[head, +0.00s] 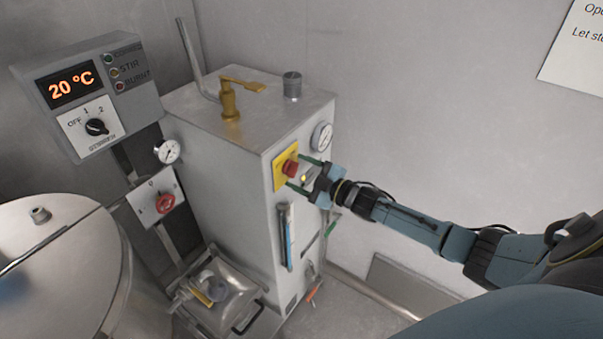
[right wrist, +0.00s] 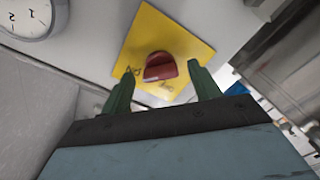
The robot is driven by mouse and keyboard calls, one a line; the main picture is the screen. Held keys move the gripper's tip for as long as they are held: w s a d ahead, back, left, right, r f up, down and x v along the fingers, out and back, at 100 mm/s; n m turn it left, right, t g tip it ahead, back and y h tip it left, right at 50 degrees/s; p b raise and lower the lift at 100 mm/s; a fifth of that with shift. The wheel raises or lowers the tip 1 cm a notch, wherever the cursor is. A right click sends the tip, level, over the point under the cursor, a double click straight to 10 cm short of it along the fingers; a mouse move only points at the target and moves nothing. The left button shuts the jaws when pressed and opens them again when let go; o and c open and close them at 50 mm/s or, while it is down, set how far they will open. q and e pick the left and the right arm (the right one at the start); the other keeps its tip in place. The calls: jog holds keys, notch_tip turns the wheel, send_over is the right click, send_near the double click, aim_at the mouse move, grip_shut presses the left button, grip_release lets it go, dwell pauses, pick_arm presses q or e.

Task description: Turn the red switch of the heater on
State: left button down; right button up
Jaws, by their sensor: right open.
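The red switch (head: 290,167) sits on a yellow plate (head: 279,179) on the front of the grey metal heater (head: 245,165). My right gripper (head: 299,174) is open in front of the switch, its green fingers pointing at the plate. In the right wrist view the red switch (right wrist: 160,67) lies ahead, between the directions of the two fingers of the right gripper (right wrist: 162,88), on the yellow plate (right wrist: 185,35). The fingers do not close on it; whether they touch it I cannot tell. My left gripper is not in view.
A round gauge (head: 322,137) is right of the switch. A blue sight tube (head: 286,237) is below it. A control box (head: 85,95) reading 20 °C and another red knob (head: 165,203) are at left. A metal vessel (head: 75,225) stands at lower left.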

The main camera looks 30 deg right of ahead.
jog(key=shift+s, duration=0.1)
jog(key=v, duration=1.3)
jog(key=shift+b, duration=0.35)
jog(key=shift+s, duration=0.1)
jog(key=s+f+m+g+h+b, duration=0.25)
jog(key=s+f, duration=0.25)
jog(key=f, duration=0.7)
jog(key=s+f+m+g+h+b, duration=0.25)
jog(key=s+f, duration=0.25)
jog(key=f, duration=0.7)
jog(key=s+f+m+g+h+b, duration=0.25)
jog(key=s+f, duration=0.25)
jog(key=f, duration=0.8)
jog(key=s+a+f+m+g+b, duration=0.1)
jog(key=s+a+f+g, duration=0.1)
jog(key=s+a+f, duration=0.3)
jog(key=s+a+f+m+g+b, duration=0.1)
jog(key=s+a+f+g, duration=0.2)
jog(key=s, duration=0.8)
jog(key=s+a+f+m+g+b, duration=0.1)
jog(key=s+a+f+g, duration=0.2)
jog(key=s+a+f, duration=0.4)
notch_tip(320, 180, down, 3)
jog(key=shift+s+f+b, duration=0.15)
jog(key=shift+s+b, duration=0.25)
jog(key=shift+s, duration=0.4)
